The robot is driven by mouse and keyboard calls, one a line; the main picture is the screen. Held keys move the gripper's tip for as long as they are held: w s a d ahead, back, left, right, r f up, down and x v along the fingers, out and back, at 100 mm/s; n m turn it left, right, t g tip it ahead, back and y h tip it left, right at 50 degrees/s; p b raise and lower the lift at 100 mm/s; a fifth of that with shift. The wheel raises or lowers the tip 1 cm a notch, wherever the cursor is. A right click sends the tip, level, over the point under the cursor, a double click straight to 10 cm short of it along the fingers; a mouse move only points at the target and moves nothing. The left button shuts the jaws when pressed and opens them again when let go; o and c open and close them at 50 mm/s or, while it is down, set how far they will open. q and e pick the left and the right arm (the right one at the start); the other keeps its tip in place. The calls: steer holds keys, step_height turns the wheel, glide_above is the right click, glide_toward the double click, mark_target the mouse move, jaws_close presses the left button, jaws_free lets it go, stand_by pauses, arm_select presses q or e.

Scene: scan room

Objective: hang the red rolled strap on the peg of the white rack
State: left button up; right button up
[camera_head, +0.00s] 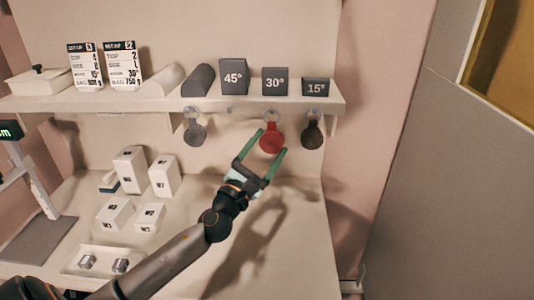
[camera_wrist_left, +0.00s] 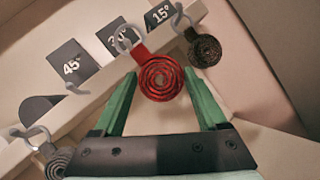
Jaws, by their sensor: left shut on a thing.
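The red rolled strap (camera_head: 272,140) is a flat spiral coil with a short tab at its top. It is at the middle peg (camera_head: 272,115) under the front edge of the white rack (camera_head: 150,103). My left gripper (camera_head: 271,141) is shut on the coil, with one green finger on each side. In the left wrist view the strap (camera_wrist_left: 160,77) sits between the fingertips. Its tab reaches up to the pale hooked peg (camera_wrist_left: 127,38); I cannot tell whether its loop is around the peg. My right gripper is out of view.
A grey coil (camera_head: 195,132) hangs on the left peg and a dark brown coil (camera_head: 312,134) on the right one, close to my fingers. Angle blocks (camera_head: 234,76) stand on the shelf above. White boxes (camera_head: 130,168) and a tray (camera_head: 98,262) are on the counter, left.

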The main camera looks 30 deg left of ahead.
arm_select(q)
steer(key=shift+w+a+f+b, duration=0.1)
steer(key=shift+w+a+b, duration=0.35)
steer(key=shift+w, duration=0.35)
steer(key=shift+w+a+f+b, duration=0.1)
steer(key=shift+w+a+b, duration=0.1)
steer(key=shift+w+a, duration=0.45)
steer(key=shift+w+a+f+b, duration=0.15)
steer(key=shift+w+f+b, duration=0.3)
steer(key=shift+w+f, duration=0.1)
steer(key=o, duration=1.4)
steer(key=shift+o, duration=0.2)
